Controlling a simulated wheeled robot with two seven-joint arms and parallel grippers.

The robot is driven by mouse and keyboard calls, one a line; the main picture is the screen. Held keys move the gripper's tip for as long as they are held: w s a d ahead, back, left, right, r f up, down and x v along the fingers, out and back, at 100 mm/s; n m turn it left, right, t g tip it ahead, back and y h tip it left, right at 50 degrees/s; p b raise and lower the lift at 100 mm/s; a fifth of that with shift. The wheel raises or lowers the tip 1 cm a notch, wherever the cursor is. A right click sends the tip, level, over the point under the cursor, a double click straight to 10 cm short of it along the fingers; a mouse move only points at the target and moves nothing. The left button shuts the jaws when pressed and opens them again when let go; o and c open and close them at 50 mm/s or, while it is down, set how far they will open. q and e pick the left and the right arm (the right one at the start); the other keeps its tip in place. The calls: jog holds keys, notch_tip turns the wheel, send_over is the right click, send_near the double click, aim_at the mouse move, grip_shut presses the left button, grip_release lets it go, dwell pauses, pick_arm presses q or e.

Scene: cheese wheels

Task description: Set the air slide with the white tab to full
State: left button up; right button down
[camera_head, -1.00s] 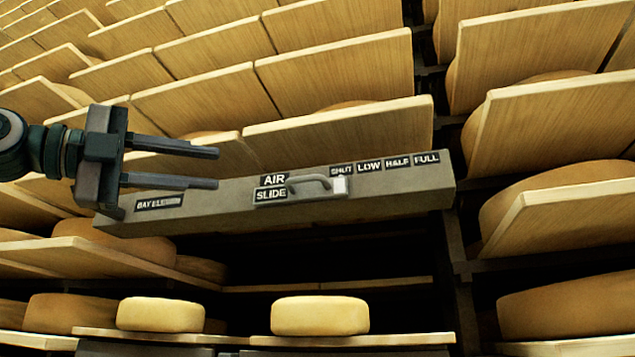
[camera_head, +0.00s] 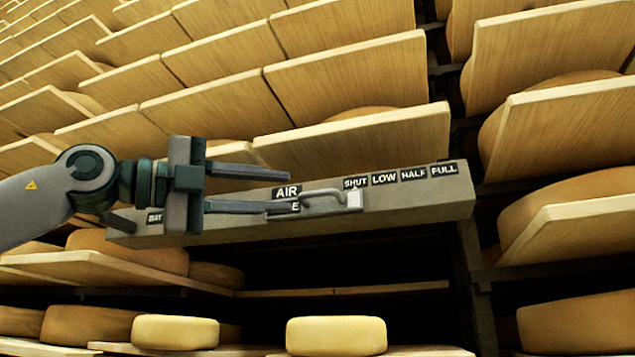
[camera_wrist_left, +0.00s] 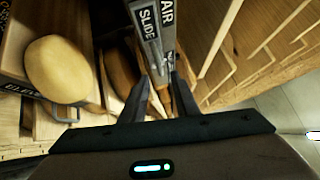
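The air slide is a grey plate with a bent grey handle (camera_head: 325,193) and a white tab (camera_head: 354,198) at its right end. It sits on a long grey beam (camera_head: 420,207) in the head view. The white tab stands below the SHUT label (camera_head: 356,183); LOW, HALF and FULL (camera_head: 444,170) follow to the right. My left gripper (camera_head: 294,191) is open and empty, its fingers pointing right at the handle's left end, partly covering the AIR SLIDE label. In the left wrist view, the open fingers (camera_wrist_left: 160,90) point toward the AIR SLIDE label (camera_wrist_left: 148,28). My right gripper is out of view.
Wooden shelf boards (camera_head: 345,80) with cheese wheels fill the space above and beside the beam. Below it is a dark gap, with cheese wheels (camera_head: 336,335) on a lower shelf. A bay label (camera_head: 155,217) is partly hidden behind my left gripper.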

aim_at(311, 194)
pick_arm(q)
jog(key=p+x, duration=0.3)
jog(key=x, duration=0.3)
jog(key=shift+w+d+r, duration=0.15)
jog(key=shift+w+d, duration=0.1)
jog(key=shift+d, duration=0.05)
jog(key=shift+w+d, duration=0.3)
jog(key=shift+d, duration=0.3)
grip_shut()
